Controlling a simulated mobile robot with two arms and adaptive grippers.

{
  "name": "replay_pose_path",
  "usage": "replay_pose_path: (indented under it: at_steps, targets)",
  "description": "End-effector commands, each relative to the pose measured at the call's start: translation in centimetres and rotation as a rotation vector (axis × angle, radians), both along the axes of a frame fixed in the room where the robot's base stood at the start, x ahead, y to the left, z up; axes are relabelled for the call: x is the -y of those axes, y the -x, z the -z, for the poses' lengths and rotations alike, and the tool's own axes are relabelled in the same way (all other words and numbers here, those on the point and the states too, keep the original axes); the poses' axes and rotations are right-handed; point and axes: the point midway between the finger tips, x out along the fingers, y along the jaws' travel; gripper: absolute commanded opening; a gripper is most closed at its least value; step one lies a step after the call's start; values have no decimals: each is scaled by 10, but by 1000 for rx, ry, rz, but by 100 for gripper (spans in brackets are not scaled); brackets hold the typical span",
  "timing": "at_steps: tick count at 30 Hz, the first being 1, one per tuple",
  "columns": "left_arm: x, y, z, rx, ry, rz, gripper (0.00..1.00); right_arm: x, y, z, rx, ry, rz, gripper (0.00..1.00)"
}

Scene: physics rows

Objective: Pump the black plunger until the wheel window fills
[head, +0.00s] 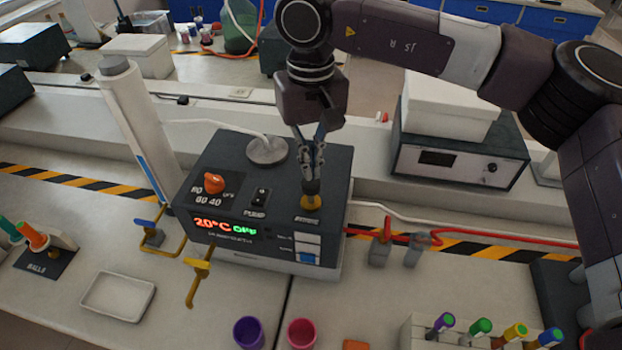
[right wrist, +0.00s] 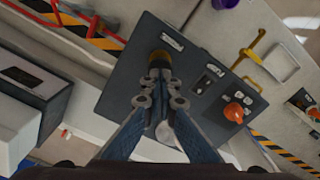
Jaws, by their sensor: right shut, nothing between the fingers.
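The black plunger (head: 311,187) stands in a yellow collar on top of the dark box, near its front right corner. In the right wrist view, the plunger (right wrist: 159,64) shows just beyond my fingertips. My right gripper (head: 312,172) is shut and empty, pointing down right over the plunger; I cannot tell whether the tips touch it. The box (head: 235,165) has small windows on its front right: a pale upper one (head: 307,239) and a lower one with blue in it (head: 307,257). Their labels are too small to read. My left gripper is not in view.
An orange knob (head: 214,183), a pump switch (head: 260,197) and a round grey lid (head: 267,150) are on the box top. The display reads 20°C OFF. A yellow tap (head: 197,268) projects in front. A white tray (head: 118,296) and purple and pink cups (head: 301,332) stand nearer.

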Motion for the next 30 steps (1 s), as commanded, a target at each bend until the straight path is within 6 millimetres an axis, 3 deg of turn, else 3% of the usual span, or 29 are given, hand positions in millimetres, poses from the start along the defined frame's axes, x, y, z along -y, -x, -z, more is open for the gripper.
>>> replay_pose_path:
  at_steps: [30]
  targets:
    - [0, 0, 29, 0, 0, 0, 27, 0, 0, 37, -1, 0, 0, 0]
